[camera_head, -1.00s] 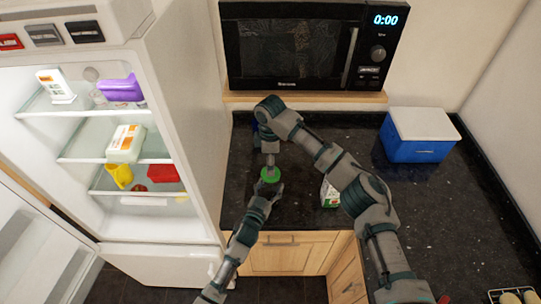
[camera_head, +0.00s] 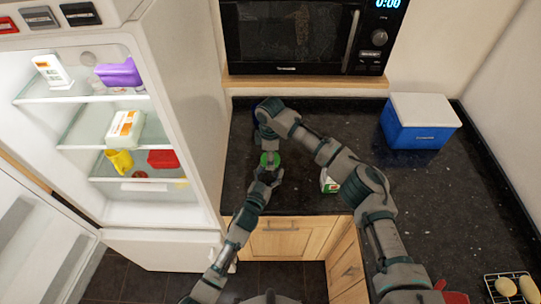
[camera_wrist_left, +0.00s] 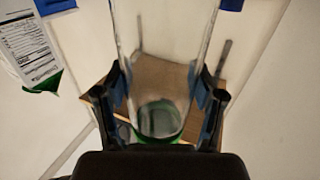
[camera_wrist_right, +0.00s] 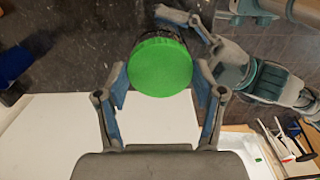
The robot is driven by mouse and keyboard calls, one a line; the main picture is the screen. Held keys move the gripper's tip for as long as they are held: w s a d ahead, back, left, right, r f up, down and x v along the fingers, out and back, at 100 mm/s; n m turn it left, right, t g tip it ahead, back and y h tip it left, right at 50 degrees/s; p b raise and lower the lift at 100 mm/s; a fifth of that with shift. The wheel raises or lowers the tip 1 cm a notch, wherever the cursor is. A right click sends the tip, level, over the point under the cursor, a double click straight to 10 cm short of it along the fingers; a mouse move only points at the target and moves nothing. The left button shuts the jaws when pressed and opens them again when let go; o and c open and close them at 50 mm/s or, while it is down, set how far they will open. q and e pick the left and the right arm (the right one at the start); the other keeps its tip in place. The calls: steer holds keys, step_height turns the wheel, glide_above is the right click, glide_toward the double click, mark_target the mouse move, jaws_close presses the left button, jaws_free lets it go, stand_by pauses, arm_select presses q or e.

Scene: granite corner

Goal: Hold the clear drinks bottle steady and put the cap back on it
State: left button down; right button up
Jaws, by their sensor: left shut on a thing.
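My left gripper (camera_head: 268,172) is shut on the clear drinks bottle (camera_wrist_left: 160,60). The bottle's clear wall shows between both fingers in the left wrist view. A green band shows at the bottle end nearest my left palm. The green cap (camera_wrist_right: 160,66) shows face-on as a round disc between the fingertips of my right gripper (camera_wrist_right: 160,85). The cap also shows in the head view (camera_head: 269,158), just above my left gripper. My right fingers stand on both sides of the cap. I cannot tell whether they touch it, or whether it is seated on the bottle.
A small green and white carton (camera_head: 328,181) stands on the dark counter, close to my right forearm. A blue cooler with a white lid (camera_head: 418,122) stands farther right. The open fridge (camera_head: 130,180) is on the left, the microwave (camera_head: 310,35) at the back. The right counter is largely clear.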

steer(key=m, duration=0.5)
steer(key=shift+f+m, duration=0.15)
steer(key=shift+m, duration=0.15)
steer(key=m, duration=0.4)
steer(key=o, duration=1.4)
steer(key=shift+c, duration=0.2)
step_height(320, 180, up, 12)
steer(key=shift+w, duration=0.15)
steer(key=shift+a, duration=0.1)
arm_select(q)
steer(key=shift+c, duration=0.2)
jaws_free()
